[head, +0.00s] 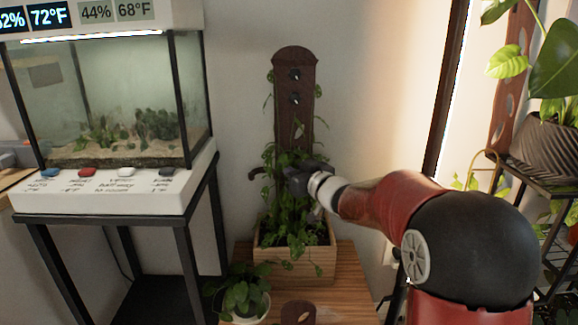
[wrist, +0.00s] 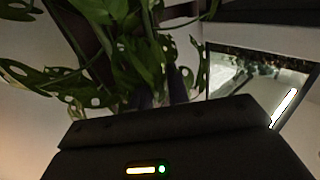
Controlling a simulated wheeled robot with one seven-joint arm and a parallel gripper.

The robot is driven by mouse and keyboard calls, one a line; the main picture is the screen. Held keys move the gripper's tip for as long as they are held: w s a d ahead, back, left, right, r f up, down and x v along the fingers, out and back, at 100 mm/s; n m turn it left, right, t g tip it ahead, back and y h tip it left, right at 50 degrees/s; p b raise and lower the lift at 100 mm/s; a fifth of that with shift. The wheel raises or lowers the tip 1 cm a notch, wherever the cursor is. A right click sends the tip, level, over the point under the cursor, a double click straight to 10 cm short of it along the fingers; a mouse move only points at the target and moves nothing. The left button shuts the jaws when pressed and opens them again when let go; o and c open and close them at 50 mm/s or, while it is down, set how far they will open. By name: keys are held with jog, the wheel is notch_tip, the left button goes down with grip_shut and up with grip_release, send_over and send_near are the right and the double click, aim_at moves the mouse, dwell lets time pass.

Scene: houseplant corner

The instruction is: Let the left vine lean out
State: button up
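The left vine (head: 290,228) grows from a wooden planter box (head: 312,262) and climbs a tall brown wooden board (head: 294,120). Its green leaves spread around the lower half of the board. My gripper (head: 300,178) reaches in from the right, in front of the board and among the leaves. The wrist view shows holed leaves (wrist: 75,80) close ahead of my gripper's dark body. The fingertips are lost among dark leaves and shadow, so I cannot tell if they hold anything. A dark curved handle (head: 257,173) sticks out left of the board. Two dark knobs (head: 295,75) sit on its upper part.
A lit aquarium (head: 110,110) on a black stand is at the left. A small white-potted plant (head: 242,300) stands front left on the wooden table (head: 345,265). Another plant in a ridged pot (head: 545,150) stands on a dark rack at the right.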

jog(key=shift+w+a, duration=0.25)
jog(key=shift+w, duration=0.1)
grip_shut()
